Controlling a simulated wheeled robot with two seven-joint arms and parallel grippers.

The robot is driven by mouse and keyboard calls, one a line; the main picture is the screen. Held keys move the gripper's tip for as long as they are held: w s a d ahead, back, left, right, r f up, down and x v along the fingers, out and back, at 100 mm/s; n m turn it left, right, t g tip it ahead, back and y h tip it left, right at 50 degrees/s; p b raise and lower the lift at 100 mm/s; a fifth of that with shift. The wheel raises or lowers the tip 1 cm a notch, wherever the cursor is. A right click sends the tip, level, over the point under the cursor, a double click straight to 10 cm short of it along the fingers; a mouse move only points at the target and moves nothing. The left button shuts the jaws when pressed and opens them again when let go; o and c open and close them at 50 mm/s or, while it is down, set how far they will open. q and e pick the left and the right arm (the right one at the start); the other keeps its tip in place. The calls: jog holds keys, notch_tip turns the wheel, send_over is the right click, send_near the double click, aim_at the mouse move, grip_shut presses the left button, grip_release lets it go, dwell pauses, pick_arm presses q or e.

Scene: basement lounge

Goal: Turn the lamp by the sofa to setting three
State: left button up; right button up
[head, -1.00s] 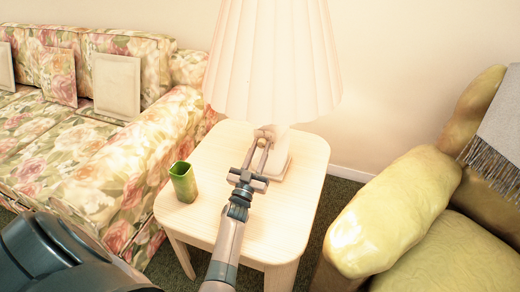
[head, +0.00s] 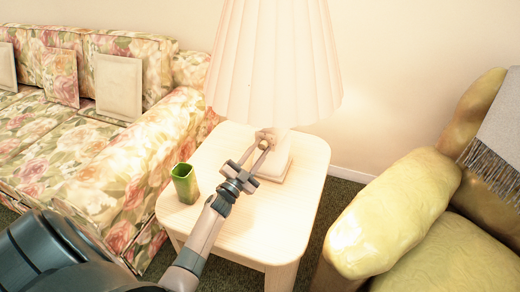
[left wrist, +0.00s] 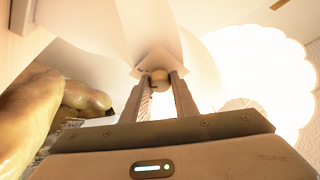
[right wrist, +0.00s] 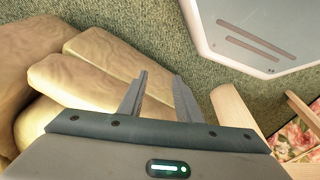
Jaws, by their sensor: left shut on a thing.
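The lamp stands on a side table by the sofa, with a pleated pinkish-white shade (head: 275,65) and a pale base (head: 282,165). My left gripper (head: 265,140) reaches up to the lamp just under the shade. In the left wrist view its two fingers are closed on a small round tan knob (left wrist: 159,80) at the lamp's neck. The shade glows brightly in the left wrist view (left wrist: 255,75).
A green square cup (head: 185,183) stands on the left of the pale wooden side table (head: 240,235). The floral sofa (head: 75,160) is at the left. A yellow armchair (head: 395,210) with a grey throw (head: 495,140) is at the right.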

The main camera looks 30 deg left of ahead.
pick_arm(q)
jog(key=shift+m+g+h+p, duration=0.4)
jog(key=shift+m+h+p, duration=0.1)
jog(key=shift+m, duration=1.2)
pick_arm(e)
jog(key=shift+s+f, duration=0.15)
jog(key=shift+f, duration=1.35)
pick_arm(q)
jog(key=o, duration=1.1)
jog(key=shift+c, duration=0.2)
jog(key=shift+r, duration=0.1)
jog(key=shift+v, duration=0.85)
jog(key=b+v, duration=0.1)
jog(key=v, duration=1.4)
jog(key=shift+s+a+b, duration=0.15)
jog(key=shift+s+b, duration=0.15)
jog(key=shift+s, duration=0.05)
pick_arm(e)
jog(key=shift+r, duration=2.2)
